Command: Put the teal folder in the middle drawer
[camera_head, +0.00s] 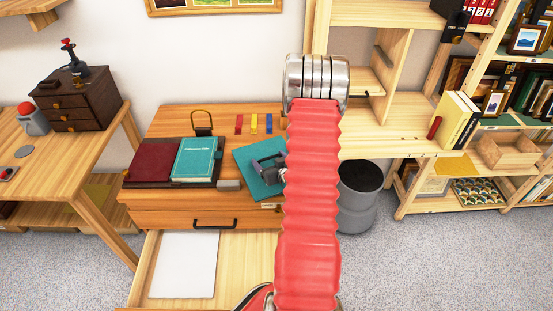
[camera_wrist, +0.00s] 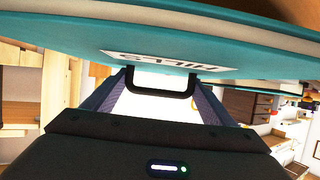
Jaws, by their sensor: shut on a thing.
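The teal folder (camera_head: 248,158) is at the right part of the wooden cabinet top, partly hidden by my red arm. My gripper (camera_head: 270,165) is at this folder and partly covered by the arm. In the wrist view the folder (camera_wrist: 90,35) fills the top, with a white label that appears upside down. My gripper (camera_wrist: 155,88) is shut on a black handle at the folder's edge. Whether the folder touches the cabinet top is unclear. A drawer (camera_head: 245,272) stands pulled out below a shut drawer (camera_head: 160,217) with a black handle.
A white flat sheet (camera_head: 185,265) lies in the open drawer's left part; its right part looks bare. A teal book (camera_head: 196,160) and a maroon book (camera_head: 157,161) lie on the cabinet's left. A grey bin (camera_head: 357,200) stands right of the cabinet, and shelves (camera_head: 400,110) stand farther right.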

